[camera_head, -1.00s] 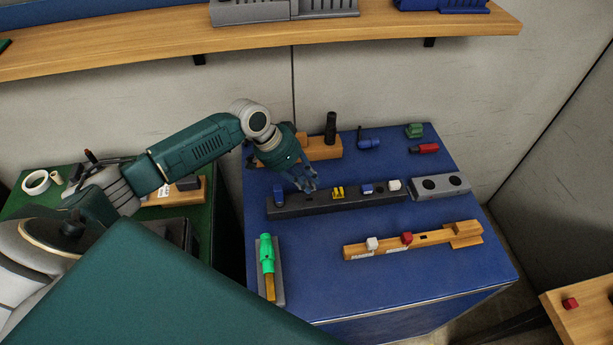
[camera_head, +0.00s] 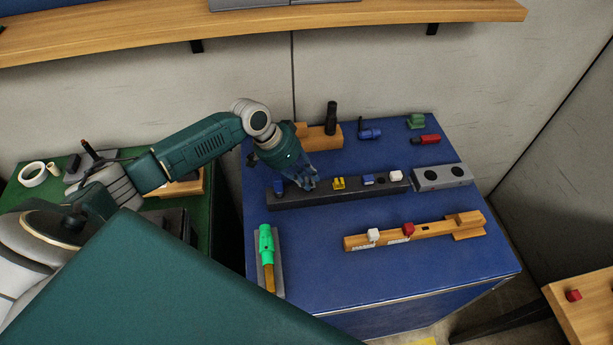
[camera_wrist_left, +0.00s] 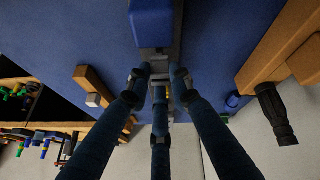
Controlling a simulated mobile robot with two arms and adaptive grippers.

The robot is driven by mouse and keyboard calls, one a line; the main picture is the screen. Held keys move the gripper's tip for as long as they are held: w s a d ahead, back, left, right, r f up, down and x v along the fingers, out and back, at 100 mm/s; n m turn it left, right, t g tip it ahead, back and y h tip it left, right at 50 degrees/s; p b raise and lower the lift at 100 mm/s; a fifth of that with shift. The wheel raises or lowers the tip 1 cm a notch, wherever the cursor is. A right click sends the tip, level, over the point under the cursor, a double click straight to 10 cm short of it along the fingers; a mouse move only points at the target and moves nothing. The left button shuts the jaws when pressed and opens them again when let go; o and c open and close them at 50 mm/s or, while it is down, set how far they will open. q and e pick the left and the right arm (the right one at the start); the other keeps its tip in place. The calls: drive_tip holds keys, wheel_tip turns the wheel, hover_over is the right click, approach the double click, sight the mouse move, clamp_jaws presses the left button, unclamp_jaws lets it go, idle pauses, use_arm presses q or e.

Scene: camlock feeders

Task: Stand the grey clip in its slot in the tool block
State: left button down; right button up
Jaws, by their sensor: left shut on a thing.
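The tool block appears to be the long dark block (camera_head: 325,196) on the blue table, with blue, yellow and white clips standing in a row along it. My left gripper (camera_head: 311,184) is over this block, between the left blue clip (camera_head: 279,186) and the yellow clip (camera_head: 339,183). In the left wrist view its fingers (camera_wrist_left: 160,82) are shut on a small grey piece, the grey clip (camera_wrist_left: 159,66), mostly hidden by the fingertips. I cannot tell whether the clip is inside a slot. A large blue clip (camera_wrist_left: 152,24) shows close ahead. My right gripper is not in view.
A light grey block (camera_head: 428,178) with two round holes adjoins on the right. A wooden block with a black handle (camera_head: 331,118) stands behind. A wooden rail (camera_head: 390,239) lies in front, and a green tool (camera_head: 266,243) lies at front left. The table's front middle is clear.

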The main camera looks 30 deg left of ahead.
use_arm(q)
drive_tip(key=shift+w+f+b, duration=0.1)
drive_tip(key=shift+f+b, duration=0.3)
drive_tip(key=shift+f, duration=0.55)
